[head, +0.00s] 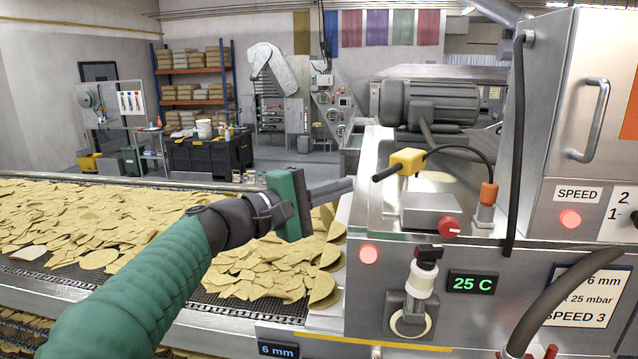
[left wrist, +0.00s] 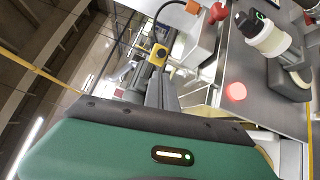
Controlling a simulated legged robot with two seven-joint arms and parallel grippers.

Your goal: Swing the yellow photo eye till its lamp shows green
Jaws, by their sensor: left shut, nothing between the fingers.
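The yellow photo eye (head: 407,161) is a small block with a black barrel pointing left and a black cable behind it, above the steel machine top. It also shows in the left wrist view (left wrist: 158,54). A round lamp (head: 368,254) on the machine front below it glows red, also in the left wrist view (left wrist: 236,92). My left gripper (head: 345,188) is shut and empty, to the left of the photo eye and a little lower, apart from it in the picture. My right gripper is not in view.
A conveyor (head: 170,318) full of chips runs along the left. A grey box with a red knob (head: 449,227) and an orange-capped post (head: 488,194) stand right of the photo eye. A white-bodied valve (head: 422,277) and a 25 C display (head: 472,283) are on the front. Another red lamp (head: 570,219) glows by SPEED.

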